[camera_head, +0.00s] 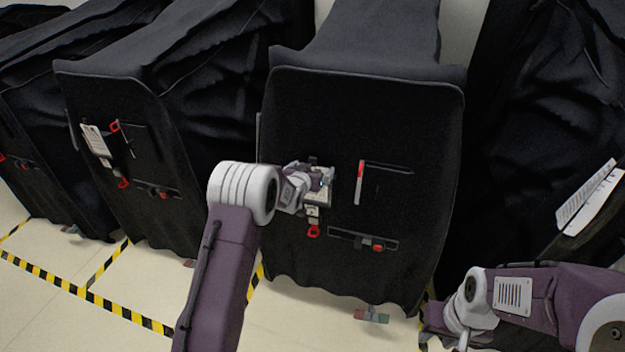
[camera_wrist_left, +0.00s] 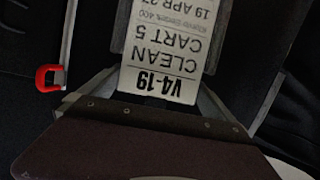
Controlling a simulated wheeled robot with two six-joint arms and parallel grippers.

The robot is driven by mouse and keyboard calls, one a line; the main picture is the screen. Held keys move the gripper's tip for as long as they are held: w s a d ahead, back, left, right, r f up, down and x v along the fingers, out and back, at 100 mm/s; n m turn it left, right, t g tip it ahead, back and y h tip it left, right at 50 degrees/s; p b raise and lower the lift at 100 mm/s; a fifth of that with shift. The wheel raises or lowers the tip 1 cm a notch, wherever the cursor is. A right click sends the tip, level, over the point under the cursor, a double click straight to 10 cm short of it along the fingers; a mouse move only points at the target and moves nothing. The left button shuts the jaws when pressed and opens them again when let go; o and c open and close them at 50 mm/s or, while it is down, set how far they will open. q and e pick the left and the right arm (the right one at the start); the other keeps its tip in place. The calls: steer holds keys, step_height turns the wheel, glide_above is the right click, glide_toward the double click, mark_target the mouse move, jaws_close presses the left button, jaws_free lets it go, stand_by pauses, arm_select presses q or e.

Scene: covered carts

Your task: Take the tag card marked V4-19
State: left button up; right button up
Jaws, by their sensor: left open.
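The tag card marked V4-19 (camera_wrist_left: 165,50) shows upside down in the left wrist view, with "CLEAN CART 5" and a date line. In the head view the card (camera_head: 321,196) hangs on the front of the middle black-covered cart (camera_head: 400,130), partly hidden by my left gripper (camera_head: 318,179). My left gripper is open, with its fingers on either side of the card in the left wrist view. The card's far end is cut off there. My right gripper (camera_head: 438,322) is low at the right, away from the card; its jaws cannot be made out.
Red clips (camera_head: 313,231) and a red-ended strap (camera_head: 360,182) are on the middle cover. Another covered cart (camera_head: 110,100) at the left carries a white card (camera_head: 96,141). White sheets (camera_head: 588,198) hang at the right. Striped tape (camera_head: 90,292) marks the open floor.

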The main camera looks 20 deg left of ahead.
arm_select(q)
steer(key=shift+s+r, duration=0.1)
steer(key=shift+c, duration=1.2)
steer(key=shift+d, duration=0.1)
steer(key=c, duration=0.7)
steer(key=shift+r, duration=0.1)
